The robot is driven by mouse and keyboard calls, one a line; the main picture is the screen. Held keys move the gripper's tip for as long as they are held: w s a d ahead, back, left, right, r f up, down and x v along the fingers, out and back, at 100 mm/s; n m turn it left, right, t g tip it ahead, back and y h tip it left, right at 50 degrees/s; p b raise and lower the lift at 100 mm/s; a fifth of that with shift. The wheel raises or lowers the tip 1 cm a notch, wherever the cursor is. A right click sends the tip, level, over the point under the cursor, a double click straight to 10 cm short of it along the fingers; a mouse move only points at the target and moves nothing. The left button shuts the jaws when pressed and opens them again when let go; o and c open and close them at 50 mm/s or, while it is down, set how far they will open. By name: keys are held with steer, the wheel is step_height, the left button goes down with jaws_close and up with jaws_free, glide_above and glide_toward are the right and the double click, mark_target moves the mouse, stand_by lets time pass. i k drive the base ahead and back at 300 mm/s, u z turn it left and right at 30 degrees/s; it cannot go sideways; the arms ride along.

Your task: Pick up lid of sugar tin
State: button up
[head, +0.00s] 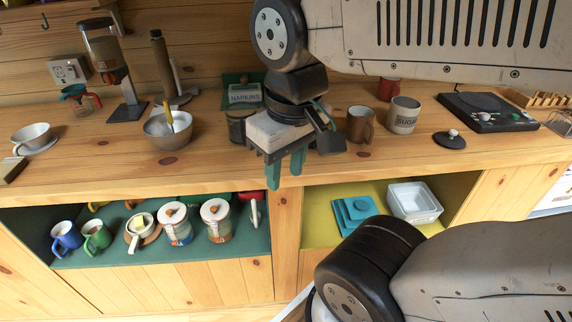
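The sugar tin (403,117) is a grey-beige can marked "SUGAR" on the wooden counter, right of centre. It stands upright with its top open. A dark round lid with a light knob (450,139) lies on the counter to its right, apart from the tin. My gripper (285,172) has green fingers pointing down at the counter's front edge, well to the left of the tin and lid. The fingers are apart with nothing seen between them.
A brown mug (360,125) stands between my gripper and the tin, and a red mug (388,88) is behind. A black hob (487,111) is right of the lid. A metal bowl (168,130) is to the left. Shelves below hold mugs, jars and a white tub (414,203).

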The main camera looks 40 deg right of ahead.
mark_target(450, 138)
steer(key=z, duration=0.75)
steer(key=k, duration=0.1)
steer(key=z, duration=0.95)
